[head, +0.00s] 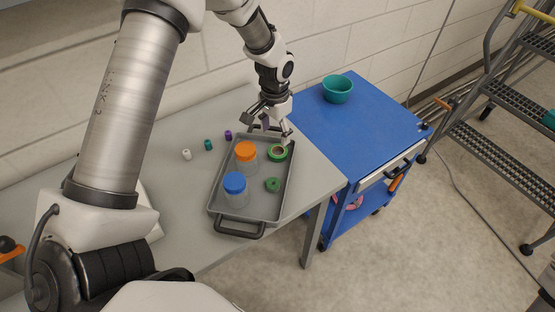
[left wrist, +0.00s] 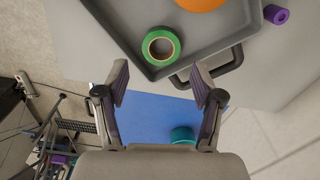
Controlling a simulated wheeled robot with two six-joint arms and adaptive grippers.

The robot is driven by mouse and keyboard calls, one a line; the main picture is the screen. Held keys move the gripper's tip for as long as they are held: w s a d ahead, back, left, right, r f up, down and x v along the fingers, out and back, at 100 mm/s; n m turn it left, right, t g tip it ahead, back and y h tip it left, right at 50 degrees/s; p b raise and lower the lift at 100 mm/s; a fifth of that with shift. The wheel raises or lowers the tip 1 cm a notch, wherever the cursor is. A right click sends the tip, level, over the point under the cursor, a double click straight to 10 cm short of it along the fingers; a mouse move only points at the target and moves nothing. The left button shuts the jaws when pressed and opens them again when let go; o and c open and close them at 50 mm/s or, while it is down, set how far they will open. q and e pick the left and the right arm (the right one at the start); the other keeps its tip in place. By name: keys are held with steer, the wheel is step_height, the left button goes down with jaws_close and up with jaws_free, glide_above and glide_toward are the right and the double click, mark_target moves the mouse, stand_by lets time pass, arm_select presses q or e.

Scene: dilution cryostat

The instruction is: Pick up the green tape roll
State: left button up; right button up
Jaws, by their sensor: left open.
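The green tape roll (head: 272,156) lies flat at the far right corner of the grey tray (head: 252,222). It also shows in the left wrist view (left wrist: 161,31), with its brown core, lying inside the tray corner. My left gripper (head: 275,130) is open and empty above the tray's far end, close to the roll. In the left wrist view my left gripper (left wrist: 160,82) has its fingers spread wide, with the roll beyond the fingertips and roughly centred between them. Nothing touches the roll that I can see. My right gripper is not in view.
The tray also holds an orange-lidded jar (head: 245,151), a blue-lidded jar (head: 235,183) and a small green part (head: 273,184). Small white, teal and purple pieces (head: 208,145) stand left of it. A blue cart (head: 335,120) with a teal bowl (head: 337,88) adjoins the table.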

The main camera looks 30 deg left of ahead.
mark_target(278, 155)
arm_select(q)
steer(key=f, duration=0.1)
steer(key=w+f, duration=0.1)
steer(key=f, duration=0.1)
steer(key=shift+p, duration=0.3)
step_height(278, 155, down, 3)
steer(key=shift+s+f+p, duration=0.1)
steer(key=shift+p, duration=0.7)
steer(key=shift+w+f, duration=0.25)
steer(key=shift+f, duration=0.85)
steer(key=shift+w+f, duration=0.1)
steer(key=c, duration=0.7)
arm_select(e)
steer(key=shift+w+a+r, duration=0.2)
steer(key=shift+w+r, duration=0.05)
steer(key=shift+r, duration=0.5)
